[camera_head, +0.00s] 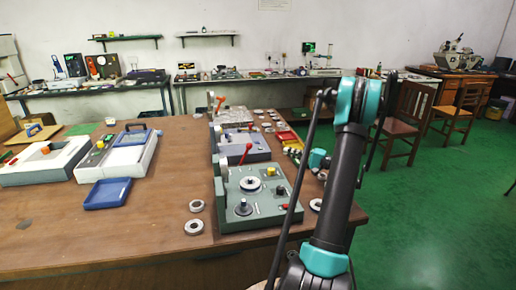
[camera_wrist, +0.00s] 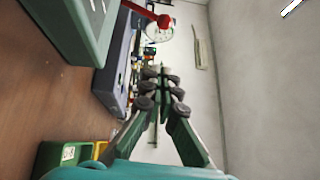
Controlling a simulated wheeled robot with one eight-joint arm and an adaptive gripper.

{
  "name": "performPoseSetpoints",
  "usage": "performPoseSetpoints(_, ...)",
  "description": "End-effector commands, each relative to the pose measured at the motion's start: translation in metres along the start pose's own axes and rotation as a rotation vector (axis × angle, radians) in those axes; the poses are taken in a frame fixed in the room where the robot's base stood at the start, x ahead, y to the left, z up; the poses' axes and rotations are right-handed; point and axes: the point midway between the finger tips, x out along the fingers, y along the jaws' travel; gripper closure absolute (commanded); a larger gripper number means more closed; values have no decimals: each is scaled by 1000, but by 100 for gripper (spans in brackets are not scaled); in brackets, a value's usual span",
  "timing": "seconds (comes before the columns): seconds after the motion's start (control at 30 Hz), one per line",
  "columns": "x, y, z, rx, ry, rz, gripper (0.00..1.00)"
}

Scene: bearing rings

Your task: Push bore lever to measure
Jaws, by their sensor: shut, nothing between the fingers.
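Three gauge stations stand in a row on the brown table. The front grey-green one (camera_head: 262,205) carries a bearing ring (camera_head: 251,184) on its stage. A red lever (camera_head: 246,152) slants up near the middle blue-grey station (camera_head: 228,148). An orange lever (camera_head: 220,102) stands at the back station. I cannot tell which is the bore lever. In the wrist view, a red-knobbed lever (camera_wrist: 163,20) shows at the top, beyond and apart from my fingertips. My gripper (camera_wrist: 160,88) is shut and empty; in the head view it (camera_head: 292,153) is right of the stations.
Loose rings (camera_head: 194,227) lie left of the front station. A blue tray (camera_head: 108,194) and white-grey instruments (camera_head: 118,158) stand at left. A green bin (camera_wrist: 62,155) shows low in the wrist view. Chairs (camera_head: 408,118) stand right of the table. The table's left front is mostly clear.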

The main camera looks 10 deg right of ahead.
Motion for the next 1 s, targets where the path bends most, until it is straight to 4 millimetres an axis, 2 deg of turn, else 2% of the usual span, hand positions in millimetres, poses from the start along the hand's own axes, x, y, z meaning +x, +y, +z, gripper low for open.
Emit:
performPoseSetpoints(0.17, 6, 0, 0, 0, 0, 1, 100)
performPoseSetpoints(0.27, 18, 0, 1, 0, -2, 1, 100)
performPoseSetpoints(0.7, 102, 0, 1, 1, -3, 1, 100)
performPoseSetpoints(1.0, 126, 0, 26, 0, -1, 1, 100)
